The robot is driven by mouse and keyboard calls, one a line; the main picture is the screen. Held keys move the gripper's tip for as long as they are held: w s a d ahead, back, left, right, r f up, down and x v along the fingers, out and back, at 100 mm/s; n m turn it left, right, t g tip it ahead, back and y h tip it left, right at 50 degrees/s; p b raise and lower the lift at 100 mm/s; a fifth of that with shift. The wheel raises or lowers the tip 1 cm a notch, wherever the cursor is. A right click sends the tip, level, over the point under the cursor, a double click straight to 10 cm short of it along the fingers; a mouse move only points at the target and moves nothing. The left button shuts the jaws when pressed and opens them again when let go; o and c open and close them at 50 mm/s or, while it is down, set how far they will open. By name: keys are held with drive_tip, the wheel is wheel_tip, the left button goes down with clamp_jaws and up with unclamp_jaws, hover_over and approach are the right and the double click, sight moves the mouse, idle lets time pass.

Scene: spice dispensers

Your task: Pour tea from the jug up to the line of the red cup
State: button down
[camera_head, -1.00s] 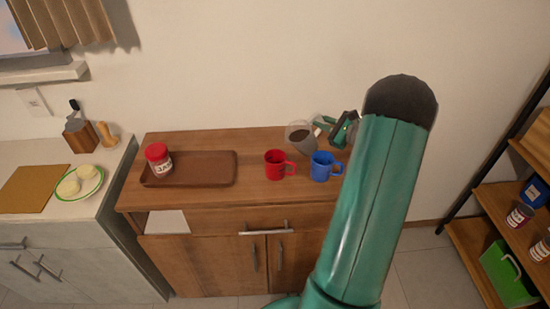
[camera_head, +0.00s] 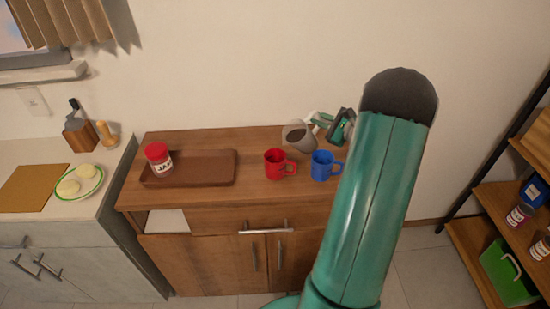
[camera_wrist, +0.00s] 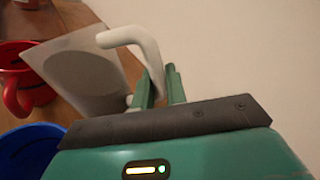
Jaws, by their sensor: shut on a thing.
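The jug (camera_head: 297,138) is clear with dark tea in it. It is tilted to the left, above and behind the red cup (camera_head: 275,164), which stands upright on the wooden cabinet. In the wrist view the jug (camera_wrist: 88,68) shows its white handle (camera_wrist: 146,52), with my gripper (camera_wrist: 160,88) shut on it. My gripper also shows in the head view (camera_head: 322,121), partly hidden by my arm. The red cup shows at the left of the wrist view (camera_wrist: 20,88). The cup's line and the tea level inside it cannot be made out, and no stream is visible.
A blue cup (camera_head: 322,167) stands just right of the red cup, close under my gripper. A brown tray (camera_head: 212,170) with a red-lidded jar (camera_head: 158,158) lies to the left on the cabinet top (camera_head: 255,188). A shelf (camera_head: 490,190) stands at the right.

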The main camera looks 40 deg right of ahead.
drive_tip(key=shift+a+r, duration=0.2)
drive_tip(key=shift+r, duration=0.25)
drive_tip(key=shift+a+r+n+p, duration=0.2)
drive_tip(key=shift+r+n+p, duration=0.1)
drive_tip(key=shift+n, duration=0.1)
drive_tip(key=shift+a+r+n+g+h+p, duration=0.15)
drive_tip(key=shift+a+r+n+p, duration=0.2)
drive_tip(key=shift+r, duration=0.2)
drive_tip(key=shift+a+r+n+g+h+p, duration=0.1)
drive_tip(key=shift+a+r+n+h+p, duration=0.15)
drive_tip(key=shift+r+n, duration=0.25)
drive_tip(key=shift+a+r+n+g+h+p, duration=0.1)
drive_tip(key=shift+a+r+n+p, duration=0.1)
drive_tip(key=shift+r+n+p, duration=0.3)
idle(2.5)
